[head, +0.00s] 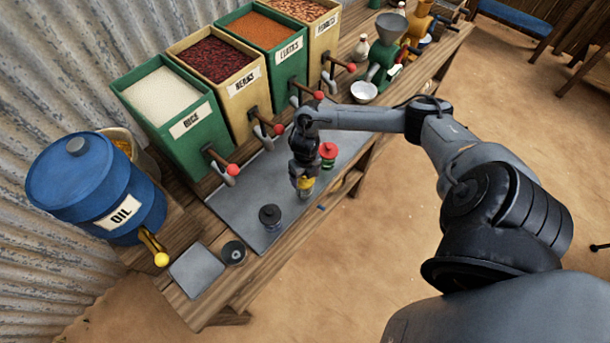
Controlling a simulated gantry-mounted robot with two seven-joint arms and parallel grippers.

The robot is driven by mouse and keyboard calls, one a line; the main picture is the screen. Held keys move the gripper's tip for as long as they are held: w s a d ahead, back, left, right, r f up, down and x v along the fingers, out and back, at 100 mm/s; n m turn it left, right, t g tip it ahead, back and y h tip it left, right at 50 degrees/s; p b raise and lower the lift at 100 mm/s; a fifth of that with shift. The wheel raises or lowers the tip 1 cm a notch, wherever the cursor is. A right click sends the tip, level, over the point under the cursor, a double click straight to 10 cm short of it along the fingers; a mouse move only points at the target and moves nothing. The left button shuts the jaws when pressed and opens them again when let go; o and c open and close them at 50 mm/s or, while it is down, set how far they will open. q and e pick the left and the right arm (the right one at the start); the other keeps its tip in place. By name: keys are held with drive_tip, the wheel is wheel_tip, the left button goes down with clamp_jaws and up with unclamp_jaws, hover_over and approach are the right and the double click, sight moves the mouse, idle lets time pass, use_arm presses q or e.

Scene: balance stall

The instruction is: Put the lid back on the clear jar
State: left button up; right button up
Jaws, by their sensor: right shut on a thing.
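My right gripper (303,176) points down over the grey mat (235,200) on the bench. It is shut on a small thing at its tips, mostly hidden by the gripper. A yellow patch (305,184) shows right at the fingertips; I cannot tell whether it is the held thing or a jar's contents below. A dark-topped jar (270,215) stands on the mat to the left and nearer. A red-topped jar with green (328,153) stands just right of the gripper. I cannot tell which one is the clear jar. My left gripper is not in view.
A small round dark-rimmed thing (233,252) sits by a grey plate (197,270) at the bench's near left end. Bins of rice (190,122), beans (242,82) and lentils (290,48) have red-knobbed spouts over the mat. A blue oil drum (95,185) stands at left. A white bowl (364,92) lies farther right.

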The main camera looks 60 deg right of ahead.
idle(0.3)
drive_tip(key=o, duration=0.9)
drive_tip(key=shift+o, duration=0.2)
drive_tip(key=shift+r, duration=0.15)
drive_tip(key=shift+r+p, duration=3)
drive_tip(key=shift+r, duration=0.4)
